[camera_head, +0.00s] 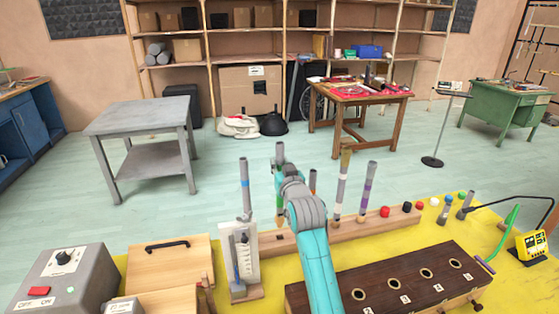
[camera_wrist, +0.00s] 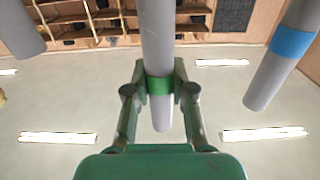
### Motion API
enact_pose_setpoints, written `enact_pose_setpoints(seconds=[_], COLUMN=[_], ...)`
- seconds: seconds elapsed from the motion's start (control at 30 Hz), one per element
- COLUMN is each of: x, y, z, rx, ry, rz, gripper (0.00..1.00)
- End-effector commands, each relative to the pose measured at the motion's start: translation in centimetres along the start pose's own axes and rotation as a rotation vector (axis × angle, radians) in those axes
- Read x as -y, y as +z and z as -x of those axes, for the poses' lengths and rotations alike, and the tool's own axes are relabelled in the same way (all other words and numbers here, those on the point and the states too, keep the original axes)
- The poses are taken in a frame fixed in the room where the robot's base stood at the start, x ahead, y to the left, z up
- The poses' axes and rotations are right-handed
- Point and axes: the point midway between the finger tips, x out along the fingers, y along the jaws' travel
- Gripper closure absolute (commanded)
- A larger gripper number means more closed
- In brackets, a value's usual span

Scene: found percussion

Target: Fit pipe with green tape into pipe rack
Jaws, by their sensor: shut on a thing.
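A blue-banded pipe (camera_head: 245,172) stands left, a purple-banded pipe (camera_head: 368,182) and a multi-banded pipe (camera_head: 342,185) right.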

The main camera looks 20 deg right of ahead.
Motion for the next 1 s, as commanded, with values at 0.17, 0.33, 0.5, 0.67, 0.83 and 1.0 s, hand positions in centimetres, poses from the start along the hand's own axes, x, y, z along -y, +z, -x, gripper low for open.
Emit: enact_pose_setpoints(seconds=[0.17, 0.33, 0.5, 0.67, 0.83, 1.0], x=[0.0, 0.0, 0.0, 0.0, 0.0, 0.0], y=[1.6, 2.8, 3.5, 3.8, 3.8, 3.8], z=[0.0, 0.0, 0.0, 0.0, 0.0, 0.0], rx=[0.0, 0.0, -0.001, -0.002, -0.002, -0.002], ry=[0.0, 0.0, 0.0, 0.0, 0.0, 0.0], rz=[0.0, 0.0, 0.0, 0.0, 0.0, 0.0], gripper=[1.0, 1.0, 1.0, 1.0, 1.0, 1.0])
